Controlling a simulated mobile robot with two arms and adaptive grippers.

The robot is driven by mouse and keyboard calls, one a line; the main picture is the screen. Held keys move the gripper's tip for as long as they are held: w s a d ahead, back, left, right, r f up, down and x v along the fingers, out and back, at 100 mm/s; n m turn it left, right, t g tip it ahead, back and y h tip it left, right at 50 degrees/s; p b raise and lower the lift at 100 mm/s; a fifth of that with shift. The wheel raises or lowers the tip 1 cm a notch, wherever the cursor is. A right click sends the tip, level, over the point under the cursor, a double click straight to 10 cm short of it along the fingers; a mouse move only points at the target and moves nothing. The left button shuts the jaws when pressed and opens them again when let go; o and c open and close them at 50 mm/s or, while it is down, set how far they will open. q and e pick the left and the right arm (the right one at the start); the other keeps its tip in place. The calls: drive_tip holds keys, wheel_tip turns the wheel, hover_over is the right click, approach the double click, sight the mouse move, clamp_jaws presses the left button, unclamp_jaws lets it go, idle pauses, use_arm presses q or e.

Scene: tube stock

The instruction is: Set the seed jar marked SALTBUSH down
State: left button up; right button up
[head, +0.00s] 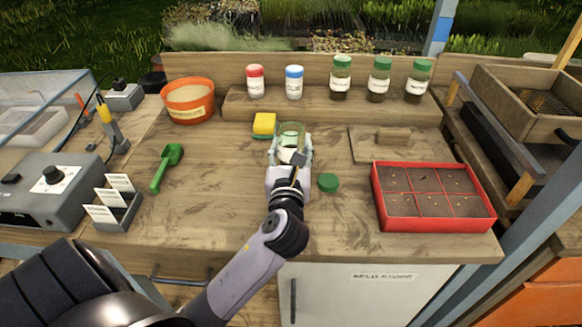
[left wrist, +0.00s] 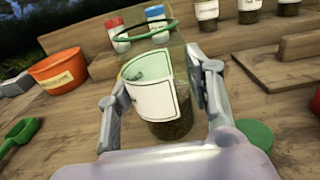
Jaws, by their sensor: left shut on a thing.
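My left gripper (head: 290,155) is shut on a clear glass seed jar (head: 291,129), with one finger on each side. In the left wrist view the gripper (left wrist: 165,100) holds the jar (left wrist: 172,130), which has a white and green label, a green ring at its open mouth and dark seed low inside. The label's name is not legible, so I cannot confirm SALTBUSH. I cannot tell whether the jar's base touches the bench. A green lid (head: 328,182) lies on the bench just right of the gripper. My right gripper is not in view.
A yellow sponge (head: 264,125) sits close behind the jar. Several lidded jars stand on the raised shelf (head: 310,106) at the back. A red seed tray (head: 433,228) is at right, a wooden board (head: 362,147) behind it. A green scoop (head: 165,167) and orange tub (head: 188,101) are left.

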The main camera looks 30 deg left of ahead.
use_arm(q)
wheel_tip(320, 180, down, 4)
drive_tip(key=shift+f+b, duration=0.1)
drive_tip(key=shift+b, duration=0.6)
drive_tip(key=shift+f, duration=0.2)
drive_tip(key=shift+r, duration=0.1)
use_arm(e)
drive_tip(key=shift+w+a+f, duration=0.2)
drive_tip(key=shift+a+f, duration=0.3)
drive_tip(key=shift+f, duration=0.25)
use_arm(q)
drive_tip(key=o, duration=1)
drive_tip(key=shift+f, duration=0.2)
drive_tip(key=shift+c, duration=0.2)
drive_tip(key=o, duration=0.4)
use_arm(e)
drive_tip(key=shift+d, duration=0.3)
